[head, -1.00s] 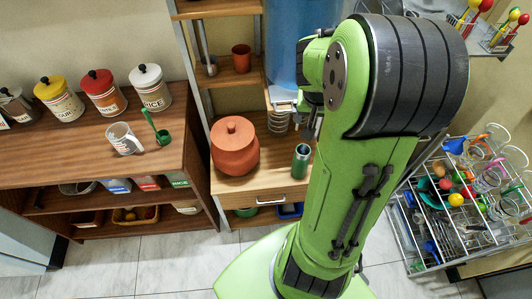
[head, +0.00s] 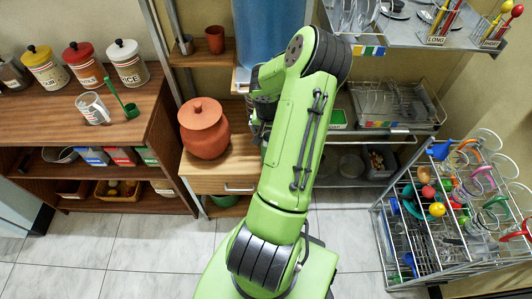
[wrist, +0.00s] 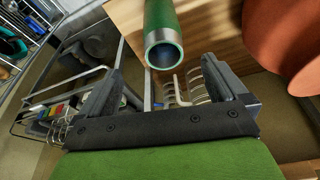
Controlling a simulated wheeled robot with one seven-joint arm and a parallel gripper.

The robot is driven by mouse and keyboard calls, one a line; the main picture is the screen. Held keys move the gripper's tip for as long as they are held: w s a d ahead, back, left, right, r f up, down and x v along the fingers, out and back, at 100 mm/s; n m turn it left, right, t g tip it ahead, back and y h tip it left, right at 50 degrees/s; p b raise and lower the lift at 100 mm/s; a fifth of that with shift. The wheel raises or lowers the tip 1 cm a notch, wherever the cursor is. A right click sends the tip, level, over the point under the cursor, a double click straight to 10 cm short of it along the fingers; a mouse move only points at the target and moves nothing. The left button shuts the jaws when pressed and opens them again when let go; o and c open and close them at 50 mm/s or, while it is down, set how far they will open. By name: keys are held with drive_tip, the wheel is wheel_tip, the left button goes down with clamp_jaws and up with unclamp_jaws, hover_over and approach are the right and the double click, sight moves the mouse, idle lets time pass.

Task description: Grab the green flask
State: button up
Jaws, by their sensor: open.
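The green flask (wrist: 163,32) shows in the wrist view at the top centre, a cylinder with its round open end facing the camera. It stands on the wooden top of a small cabinet. My gripper (wrist: 163,66) is open, its two dark fingers spread to the left and right of the flask's line. The flask appears beyond the fingertips and nothing is held. In the head view my arm hides the flask and most of my gripper.
A terracotta pot (head: 204,128) stands on the same cabinet (head: 215,180), close to the right of the flask in the wrist view. A blue water tank (head: 268,30) is above. A wire dish rack (head: 400,215) stands to the right. Tiled floor in front is clear.

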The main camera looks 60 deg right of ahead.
drive_tip(key=b+x, duration=0.1)
drive_tip(key=x, duration=0.6)
drive_tip(key=b+x, duration=0.1)
drive_tip(key=x, duration=0.3)
drive_tip(key=shift+w+f+b, duration=0.1)
drive_tip(key=shift+w+b, duration=0.15)
drive_tip(key=shift+b, duration=0.05)
drive_tip(key=shift+d, duration=0.1)
clamp_jaws()
